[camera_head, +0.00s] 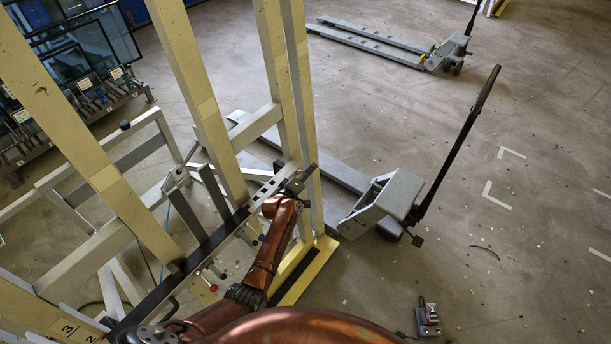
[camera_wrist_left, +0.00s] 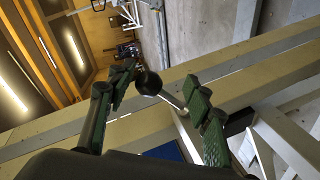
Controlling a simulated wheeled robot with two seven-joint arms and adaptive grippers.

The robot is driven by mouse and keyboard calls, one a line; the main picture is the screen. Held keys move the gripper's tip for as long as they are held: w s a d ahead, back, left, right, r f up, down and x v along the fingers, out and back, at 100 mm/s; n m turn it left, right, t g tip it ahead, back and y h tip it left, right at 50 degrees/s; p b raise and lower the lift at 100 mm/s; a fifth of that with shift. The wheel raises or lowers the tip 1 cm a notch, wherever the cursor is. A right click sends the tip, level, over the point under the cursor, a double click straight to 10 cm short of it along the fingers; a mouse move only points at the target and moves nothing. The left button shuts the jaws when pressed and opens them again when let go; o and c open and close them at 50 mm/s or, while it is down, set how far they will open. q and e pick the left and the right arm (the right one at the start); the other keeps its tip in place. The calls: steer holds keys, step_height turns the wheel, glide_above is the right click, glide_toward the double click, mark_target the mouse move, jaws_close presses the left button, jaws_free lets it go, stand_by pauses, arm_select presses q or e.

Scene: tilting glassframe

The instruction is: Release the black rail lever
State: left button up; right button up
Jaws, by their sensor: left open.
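A lever with a round black knob (camera_wrist_left: 147,82) on a thin metal rod shows in the left wrist view. My left gripper (camera_wrist_left: 163,88) has green fingers standing apart, and the knob appears between their tips. I cannot tell whether the knob is inside the jaws or just beyond them; no finger is seen closed on it. In the head view my left gripper (camera_head: 301,179) is at the end of the copper arm, beside the rail (camera_head: 215,238) of the glass frame. The lever is not clear there. My right gripper is not in view.
Tall cream posts (camera_head: 190,75) of the frame rise close to the arm. A red knob (camera_head: 212,288) sits lower along the rail. A pallet jack (camera_head: 395,195) stands to the right, another (camera_head: 440,52) at the back. The floor (camera_head: 540,200) at right is mostly open.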

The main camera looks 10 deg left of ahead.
arm_select(q)
steer(key=v, duration=1.2)
steer(key=shift+d+f, duration=0.1)
